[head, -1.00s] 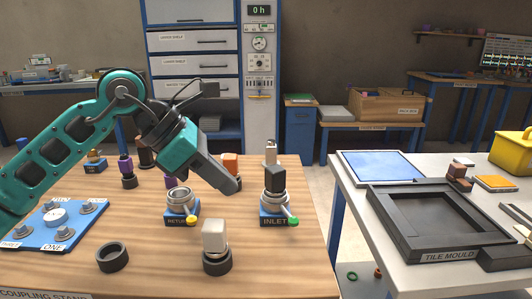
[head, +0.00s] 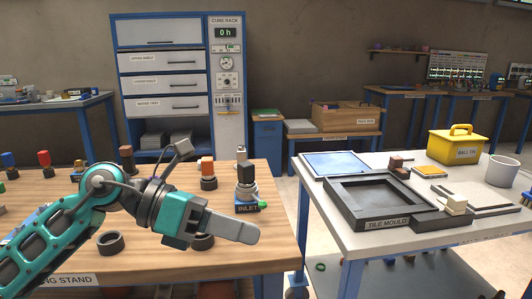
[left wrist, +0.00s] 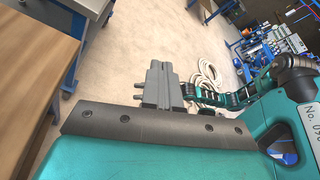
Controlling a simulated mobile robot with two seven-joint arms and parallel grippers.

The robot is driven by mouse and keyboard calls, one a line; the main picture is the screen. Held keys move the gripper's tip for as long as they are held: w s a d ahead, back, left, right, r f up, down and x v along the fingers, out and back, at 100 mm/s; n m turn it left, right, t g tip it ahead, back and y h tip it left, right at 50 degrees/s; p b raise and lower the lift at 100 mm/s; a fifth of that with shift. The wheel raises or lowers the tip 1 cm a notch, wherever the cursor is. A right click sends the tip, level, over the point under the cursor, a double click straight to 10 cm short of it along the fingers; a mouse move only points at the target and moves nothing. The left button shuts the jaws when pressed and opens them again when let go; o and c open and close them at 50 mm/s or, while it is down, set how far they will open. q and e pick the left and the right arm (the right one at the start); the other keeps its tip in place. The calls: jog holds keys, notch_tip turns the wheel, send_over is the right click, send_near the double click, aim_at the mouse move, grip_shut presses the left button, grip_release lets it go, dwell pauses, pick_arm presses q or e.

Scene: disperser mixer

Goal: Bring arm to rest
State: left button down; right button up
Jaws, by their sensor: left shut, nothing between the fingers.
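My left gripper (head: 245,233) is shut and empty in the head view. It points right, over the front right part of the wooden table (head: 270,262). In the left wrist view its closed grey fingers (left wrist: 158,82) show against the pale floor, with the wooden table's edge to the left. In the head view the left arm partly hides the coupling stand items and a dark ring base (head: 202,243). My right gripper is not in the head view; a teal arm link of mine shows at the right of the left wrist view.
The INLET fitting (head: 247,192) with a black block stands just behind the gripper. A dark ring (head: 110,243) lies near the arm. The white table (head: 345,240) with the tile mould (head: 380,205) is to the right, across a gap of floor.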

pick_arm(q)
jog(key=w+a+f+n+t+y, duration=0.15)
jog(key=f+n+t, duration=0.4)
jog(key=n, duration=0.65)
jog(key=a+f+n+t+y, duration=0.2)
jog(key=a+f+n+t, duration=0.15)
jog(key=n+t, duration=0.6)
jog(key=a+f+n+t+y, duration=0.25)
jog(key=f+n, duration=0.25)
jog(key=n, duration=0.9)
jog(key=s+a+f+n+g+y, duration=0.25)
jog(key=s+f+n, duration=0.35)
jog(key=f, duration=0.4)
jog(key=s+a+f+n+g+y, duration=0.1)
jog(key=s+f+n+g+y, duration=0.25)
jog(key=s+f, duration=0.5)
notch_tip(320, 180, up, 10)
jog(key=a+p, duration=0.2)
jog(key=p, duration=1.3)
jog(key=shift+w+a+n+g, duration=0.3)
jog(key=shift+a+n+g, duration=0.05)
jog(key=shift+a+n, duration=0.05)
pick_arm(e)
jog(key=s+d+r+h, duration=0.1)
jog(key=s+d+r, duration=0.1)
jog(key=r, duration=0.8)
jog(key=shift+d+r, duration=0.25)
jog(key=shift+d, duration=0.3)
